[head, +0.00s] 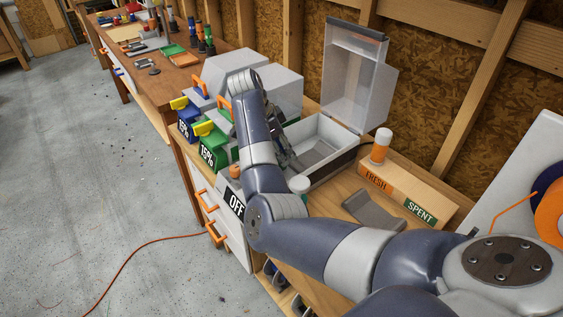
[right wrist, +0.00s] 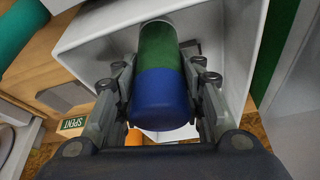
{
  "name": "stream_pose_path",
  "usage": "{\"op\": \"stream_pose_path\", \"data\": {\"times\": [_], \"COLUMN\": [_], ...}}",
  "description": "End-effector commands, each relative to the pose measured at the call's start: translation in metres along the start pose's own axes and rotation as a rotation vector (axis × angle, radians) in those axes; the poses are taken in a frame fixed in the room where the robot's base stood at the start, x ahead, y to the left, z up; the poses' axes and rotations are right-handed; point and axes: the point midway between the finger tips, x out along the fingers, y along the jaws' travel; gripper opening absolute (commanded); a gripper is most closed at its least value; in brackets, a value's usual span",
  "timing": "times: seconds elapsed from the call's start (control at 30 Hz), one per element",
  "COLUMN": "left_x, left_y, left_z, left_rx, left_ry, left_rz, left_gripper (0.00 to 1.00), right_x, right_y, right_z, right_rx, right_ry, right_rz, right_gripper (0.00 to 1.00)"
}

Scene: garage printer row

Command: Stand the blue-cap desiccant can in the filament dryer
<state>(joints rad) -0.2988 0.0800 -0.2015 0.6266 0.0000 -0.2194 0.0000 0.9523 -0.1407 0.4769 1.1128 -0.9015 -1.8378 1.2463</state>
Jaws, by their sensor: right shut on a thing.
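The blue-cap desiccant can (right wrist: 160,98) shows in the right wrist view, with a green body and a blue end nearest my palm. My right gripper (right wrist: 160,72) is shut on its sides. The can is over the white-walled opening of the filament dryer; whether it touches the floor cannot be told. In the head view the dryer (head: 318,150) is an open pale box with its clear lid (head: 356,85) raised. My right gripper (head: 287,152) is at the dryer's left side there, and my arm hides the can. My left gripper is not in view.
Labelled green (head: 213,150) and blue boxes are left of the arm. A grey tray (head: 372,211) lies in front.

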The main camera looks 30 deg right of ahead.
Motion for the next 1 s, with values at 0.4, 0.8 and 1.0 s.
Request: {"op": "stream_pose_path", "data": {"times": [0.4,0.8,1.0], "left_x": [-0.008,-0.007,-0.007], "left_y": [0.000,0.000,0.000], "left_z": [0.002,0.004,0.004], "left_rx": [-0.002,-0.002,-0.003], "left_ry": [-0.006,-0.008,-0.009], "left_rz": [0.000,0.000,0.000], "left_gripper": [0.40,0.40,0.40], "right_x": [0.038,0.042,0.042], "right_y": [0.000,0.000,0.000], "right_z": [0.016,0.018,0.017], "right_rx": [0.001,0.001,0.001], "right_ry": [0.000,0.000,0.000], "right_rz": [0.000,0.000,0.000], "right_gripper": [0.09,0.48,0.56]}}
